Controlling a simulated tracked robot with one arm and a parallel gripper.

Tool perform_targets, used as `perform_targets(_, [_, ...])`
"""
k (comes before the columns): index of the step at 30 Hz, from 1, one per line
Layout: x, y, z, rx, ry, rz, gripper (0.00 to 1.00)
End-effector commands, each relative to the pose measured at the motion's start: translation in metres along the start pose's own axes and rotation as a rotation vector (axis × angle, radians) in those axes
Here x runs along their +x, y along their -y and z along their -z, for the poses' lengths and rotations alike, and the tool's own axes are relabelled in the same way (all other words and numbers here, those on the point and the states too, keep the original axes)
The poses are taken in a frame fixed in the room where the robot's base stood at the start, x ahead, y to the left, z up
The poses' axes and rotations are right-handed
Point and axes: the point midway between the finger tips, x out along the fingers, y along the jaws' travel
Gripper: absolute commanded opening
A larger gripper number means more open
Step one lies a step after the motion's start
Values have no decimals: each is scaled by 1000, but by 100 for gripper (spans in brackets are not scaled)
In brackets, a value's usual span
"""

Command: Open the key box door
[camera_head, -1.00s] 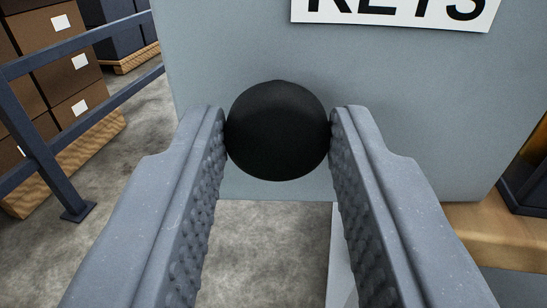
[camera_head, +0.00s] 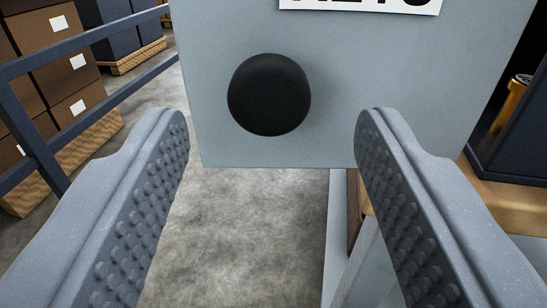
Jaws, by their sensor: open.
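The key box door (camera_head: 400,95) is a light grey panel across the upper middle of the view. Part of a white label with black letters (camera_head: 365,5) shows at its top, cut off by the frame. A round black knob (camera_head: 269,95) sits on the door's left part. My gripper (camera_head: 273,120) is open and empty. Its two grey, studded fingers stand wide apart, left and right of the knob, and neither touches it. The knob appears a little above the middle of the gap. I cannot tell from this view whether the door stands ajar.
A dark blue railing (camera_head: 95,38) runs along the left, with stacked brown boxes (camera_head: 45,45) on pallets behind it. A wooden surface (camera_head: 500,195) and a dark bin with a yellow-orange object (camera_head: 512,105) are at the right. Concrete floor (camera_head: 240,230) shows below the door.

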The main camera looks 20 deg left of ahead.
Motion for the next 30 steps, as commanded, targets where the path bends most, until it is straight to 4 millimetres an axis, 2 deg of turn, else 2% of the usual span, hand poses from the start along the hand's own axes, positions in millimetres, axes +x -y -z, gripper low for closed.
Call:
perform_targets(6, [-34, -1, 0, 0, 3, -2, 51])
perform_targets(10, [-45, 0, 0, 0, -1, 0, 51])
perform_targets(30, [-48, -1, 0, 0, -1, -2, 51])
